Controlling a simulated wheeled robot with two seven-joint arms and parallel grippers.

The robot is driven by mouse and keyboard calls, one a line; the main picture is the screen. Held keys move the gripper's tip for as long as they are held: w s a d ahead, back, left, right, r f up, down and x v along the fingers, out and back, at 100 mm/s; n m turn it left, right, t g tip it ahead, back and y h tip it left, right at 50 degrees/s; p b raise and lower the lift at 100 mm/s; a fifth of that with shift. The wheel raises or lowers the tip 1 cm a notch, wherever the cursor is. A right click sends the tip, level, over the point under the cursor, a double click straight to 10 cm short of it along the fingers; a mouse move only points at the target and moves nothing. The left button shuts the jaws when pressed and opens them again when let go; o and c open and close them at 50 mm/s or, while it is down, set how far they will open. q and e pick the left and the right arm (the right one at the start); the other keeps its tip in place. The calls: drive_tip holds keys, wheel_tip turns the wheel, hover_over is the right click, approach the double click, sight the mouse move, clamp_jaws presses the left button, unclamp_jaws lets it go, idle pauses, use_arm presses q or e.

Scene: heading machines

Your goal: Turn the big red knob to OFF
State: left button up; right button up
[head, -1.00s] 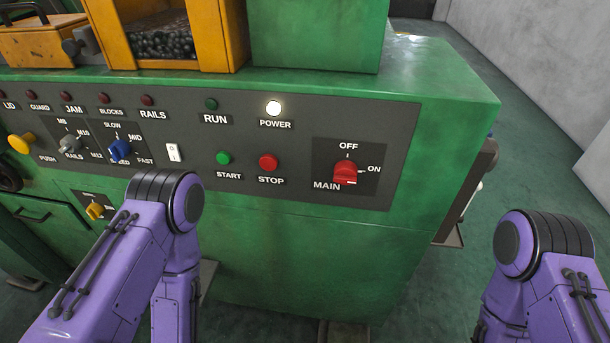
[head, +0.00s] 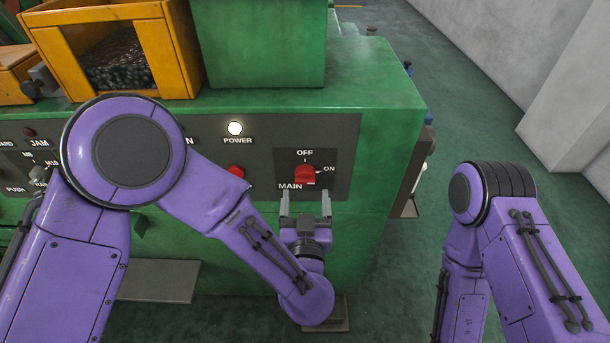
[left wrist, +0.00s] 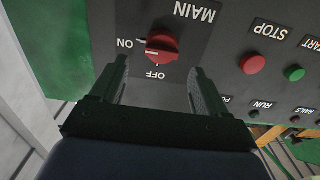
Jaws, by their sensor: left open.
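The big red knob (head: 305,174) sits on a dark MAIN plate on the green machine's front panel. OFF is printed above it and ON to its right. Its pointer appears turned toward the ON side. My left gripper (head: 305,203) is open, with its two fingers pointing up just below the knob in the head view. In the left wrist view the knob (left wrist: 162,46) shows beyond and between the open fingertips (left wrist: 160,70), with nothing held. My right arm shows at the right, but its gripper is out of view.
The POWER lamp (head: 235,128) is lit white. The red STOP button (head: 236,171) is left of the knob, partly behind my left arm. My left arm hides much of the panel. Floor right of the machine (head: 440,130) is clear up to a grey wall.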

sight(305, 182)
use_arm(q)
drive_tip(key=w+p, duration=0.1)
drive_tip(key=w, duration=0.5)
drive_tip(key=shift+w+a, duration=0.15)
drive_tip(key=shift+w, duration=0.1)
drive_tip(key=c, duration=1)
drive_tip(key=shift+o, duration=0.2)
